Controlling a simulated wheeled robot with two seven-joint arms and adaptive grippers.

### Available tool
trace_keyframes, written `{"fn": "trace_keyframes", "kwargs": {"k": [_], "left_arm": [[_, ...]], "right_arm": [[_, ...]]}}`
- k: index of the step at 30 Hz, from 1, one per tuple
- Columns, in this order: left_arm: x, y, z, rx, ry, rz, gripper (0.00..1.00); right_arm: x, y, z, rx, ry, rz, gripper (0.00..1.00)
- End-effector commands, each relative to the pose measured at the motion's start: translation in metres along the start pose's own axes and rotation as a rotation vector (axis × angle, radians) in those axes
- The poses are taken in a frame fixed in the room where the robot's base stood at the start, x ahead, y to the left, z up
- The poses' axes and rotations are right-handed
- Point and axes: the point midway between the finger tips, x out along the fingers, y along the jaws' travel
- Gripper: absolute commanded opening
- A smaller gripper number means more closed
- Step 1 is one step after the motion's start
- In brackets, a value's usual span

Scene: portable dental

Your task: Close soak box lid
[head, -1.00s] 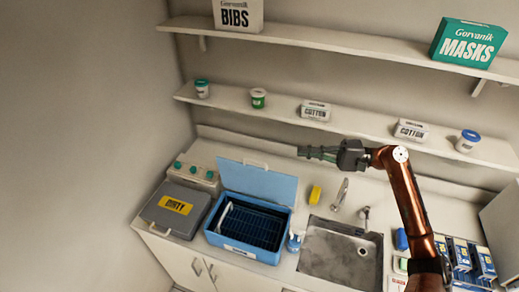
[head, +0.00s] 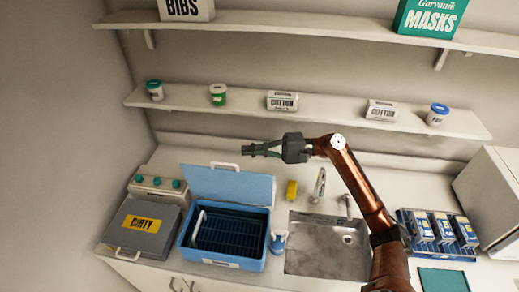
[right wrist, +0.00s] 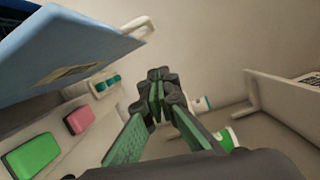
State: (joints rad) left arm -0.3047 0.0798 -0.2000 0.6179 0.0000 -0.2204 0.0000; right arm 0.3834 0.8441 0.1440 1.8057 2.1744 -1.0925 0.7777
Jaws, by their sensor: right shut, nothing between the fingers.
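The soak box (head: 224,262) is a blue tub with a dark rack inside, on the counter left of the sink. Its light blue lid (head: 228,185) stands open, raised at the back, with a pale handle (head: 224,165) on its top edge. My left gripper is not in view.
A grey DIRTY box (head: 140,232) stands left of the soak box. A spray bottle (head: 278,242), yellow item (head: 292,190), sink (head: 325,262) and faucet (head: 318,186) are to the right. A shelf (head: 320,112) with jars and cotton boxes runs above.

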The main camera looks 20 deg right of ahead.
Motion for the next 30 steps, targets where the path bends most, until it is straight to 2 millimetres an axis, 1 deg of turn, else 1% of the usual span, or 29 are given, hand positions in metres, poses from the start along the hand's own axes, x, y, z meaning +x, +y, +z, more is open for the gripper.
{"fn": "trace_keyframes", "kwargs": {"k": [1,6,9,12,15,30], "left_arm": [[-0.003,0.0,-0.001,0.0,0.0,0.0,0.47],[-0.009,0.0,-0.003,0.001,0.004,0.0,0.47],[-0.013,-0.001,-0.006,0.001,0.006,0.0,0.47],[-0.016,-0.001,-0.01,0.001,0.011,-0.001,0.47],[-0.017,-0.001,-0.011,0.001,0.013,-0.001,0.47],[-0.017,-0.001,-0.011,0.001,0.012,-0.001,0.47]], "right_arm": [[0.012,-0.002,0.001,-0.002,-0.003,0.0,0.0],[0.044,-0.002,0.003,0.0,-0.004,0.0,0.0],[0.046,-0.001,0.02,0.0,-0.003,0.002,0.0],[0.048,0.0,0.03,0.001,-0.002,0.001,0.0],[0.05,0.0,0.036,0.001,-0.001,0.0,0.0],[0.053,0.0,0.041,-0.005,-0.005,0.002,0.0]]}}
